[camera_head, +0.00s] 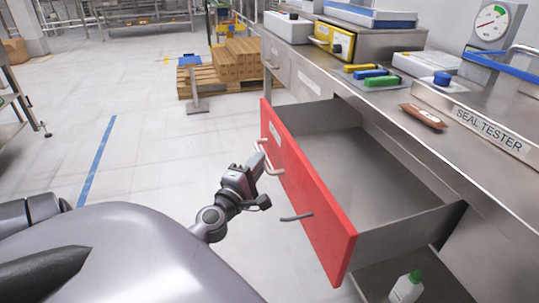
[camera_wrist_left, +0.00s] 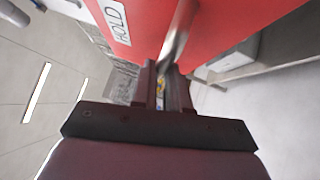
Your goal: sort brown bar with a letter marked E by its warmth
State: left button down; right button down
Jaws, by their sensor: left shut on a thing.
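The brown bar (camera_head: 423,116) lies on the steel counter beside the "SEAL TESTER" label; from here no letter can be read on it. A drawer with a red front (camera_head: 310,195) stands pulled out below the counter, and the visible part of its inside is empty. The red front also fills the top of the left wrist view (camera_wrist_left: 235,25), with a "HOLD" label (camera_wrist_left: 117,20). My left gripper (camera_head: 261,163) is shut on the drawer's metal handle (camera_head: 273,171). The handle runs between the fingers in the left wrist view (camera_wrist_left: 178,38). My right gripper is not in view.
A seal tester with a dial gauge (camera_head: 492,23) and several coloured blocks (camera_head: 371,74) stand on the counter. A pallet with brown boxes (camera_head: 238,62) is on the floor behind. A green-capped bottle (camera_head: 407,287) stands below the drawer.

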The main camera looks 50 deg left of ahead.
pick_arm(q)
jog(key=shift+s+a, duration=0.2)
jog(key=shift+s, duration=0.3)
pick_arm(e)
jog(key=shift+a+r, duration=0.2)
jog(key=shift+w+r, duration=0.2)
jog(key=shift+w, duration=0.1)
pick_arm(q)
jog(key=c, duration=1.1)
grip_release()
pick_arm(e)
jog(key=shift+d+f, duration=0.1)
pick_arm(q)
jog(key=b+v, duration=0.2)
jog(key=v, duration=0.5)
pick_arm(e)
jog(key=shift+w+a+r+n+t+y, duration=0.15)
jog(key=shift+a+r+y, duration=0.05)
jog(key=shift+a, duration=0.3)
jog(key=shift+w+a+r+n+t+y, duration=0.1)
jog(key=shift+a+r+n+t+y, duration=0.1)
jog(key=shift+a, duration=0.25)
